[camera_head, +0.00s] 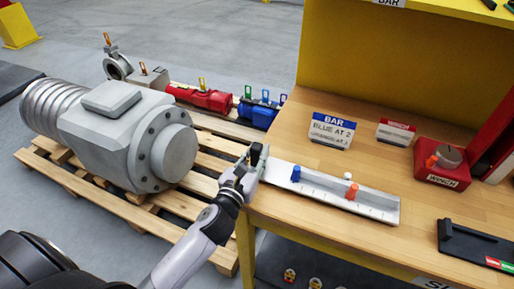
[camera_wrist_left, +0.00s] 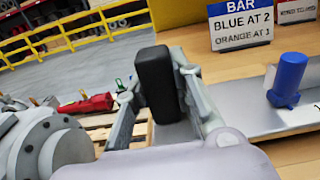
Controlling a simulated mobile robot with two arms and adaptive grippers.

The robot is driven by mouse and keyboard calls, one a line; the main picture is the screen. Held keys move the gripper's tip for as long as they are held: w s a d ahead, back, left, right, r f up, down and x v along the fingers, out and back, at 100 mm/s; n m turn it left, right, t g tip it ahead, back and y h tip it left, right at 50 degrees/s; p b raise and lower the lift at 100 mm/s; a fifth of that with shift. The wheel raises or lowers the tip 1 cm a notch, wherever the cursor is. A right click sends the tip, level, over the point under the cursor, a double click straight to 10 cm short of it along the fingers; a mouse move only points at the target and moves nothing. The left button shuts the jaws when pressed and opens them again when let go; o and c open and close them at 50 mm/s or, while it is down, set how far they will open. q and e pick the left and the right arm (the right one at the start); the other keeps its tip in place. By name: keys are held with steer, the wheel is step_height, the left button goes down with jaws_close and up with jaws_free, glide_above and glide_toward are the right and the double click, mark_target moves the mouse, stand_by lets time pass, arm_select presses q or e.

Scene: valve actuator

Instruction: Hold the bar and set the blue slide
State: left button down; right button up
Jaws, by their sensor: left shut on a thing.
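The bar (camera_head: 325,187) is a long pale rail with tick marks, lying along the front of the wooden table. The blue slide (camera_head: 296,173) sits near its left end, and shows upright at the right of the left wrist view (camera_wrist_left: 289,76). An orange slide (camera_head: 351,190) sits further right on the bar. My left gripper (camera_head: 254,159) is at the bar's left end. In the left wrist view its fingers are closed on both sides of a black grip (camera_wrist_left: 158,82) at that end. The blue slide is apart from the fingers. My right gripper is not in view.
A red winch box (camera_head: 442,163) and a black tray (camera_head: 470,240) are at the right. A large grey actuator (camera_head: 125,135) lies on a pallet at the left.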

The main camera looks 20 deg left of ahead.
arm_select(q)
steer(key=shift+f, duration=0.5)
stand_by(1.2)
steer(key=shift+f, duration=0.1)
steer(key=shift+r, duration=0.35)
stand_by(1.7)
steer(key=c, duration=1.3)
jaws_free()
steer(key=shift+f, duration=0.1)
steer(key=shift+s, duration=0.1)
steer(key=s, duration=1.2)
